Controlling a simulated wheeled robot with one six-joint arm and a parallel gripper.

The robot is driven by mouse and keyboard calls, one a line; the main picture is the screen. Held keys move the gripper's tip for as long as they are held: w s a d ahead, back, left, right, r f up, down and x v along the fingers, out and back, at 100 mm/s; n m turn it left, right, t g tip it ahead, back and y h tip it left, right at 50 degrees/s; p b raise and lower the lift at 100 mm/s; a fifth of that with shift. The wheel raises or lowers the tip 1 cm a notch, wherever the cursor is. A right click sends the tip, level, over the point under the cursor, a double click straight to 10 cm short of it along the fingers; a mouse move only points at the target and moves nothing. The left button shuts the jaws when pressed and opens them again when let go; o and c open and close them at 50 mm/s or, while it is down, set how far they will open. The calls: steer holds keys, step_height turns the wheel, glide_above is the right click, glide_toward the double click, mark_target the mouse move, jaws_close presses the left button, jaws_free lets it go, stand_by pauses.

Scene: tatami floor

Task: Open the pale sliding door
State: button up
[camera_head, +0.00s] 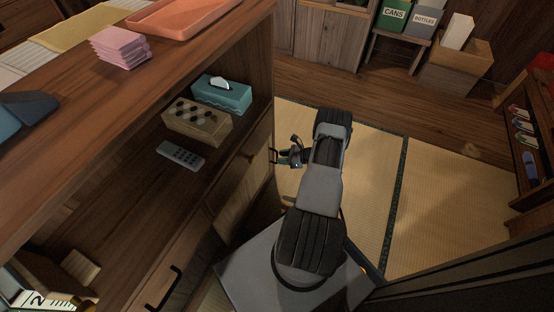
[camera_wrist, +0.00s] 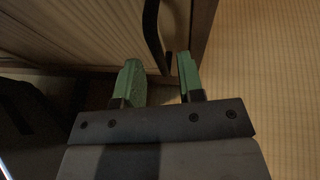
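The pale sliding door (camera_wrist: 75,30) is a light grooved wood panel in the wrist view, on the lower front of the wooden cabinet. In the head view it shows steeply from above (camera_head: 238,190). Its dark curved handle (camera_wrist: 151,35) stands out near the panel's right edge. My gripper (camera_wrist: 158,60) has its green fingers apart, with the lower end of the handle showing between the fingertips. I cannot tell whether they touch it. In the head view my gripper (camera_head: 274,157) is close to the cabinet front, near its far end.
The cabinet top holds an orange tray (camera_head: 178,17) and pink stacked squares (camera_head: 121,45). Its shelf holds a teal tissue box (camera_head: 222,95), a patterned box (camera_head: 197,122) and a remote (camera_head: 181,153). A second black handle (camera_head: 165,290) is nearer. Tatami floor (camera_head: 450,215) is clear to the right.

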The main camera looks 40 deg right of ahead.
steer(key=shift+b+x, duration=0.3)
steer(key=shift+x, duration=1.2)
jaws_close()
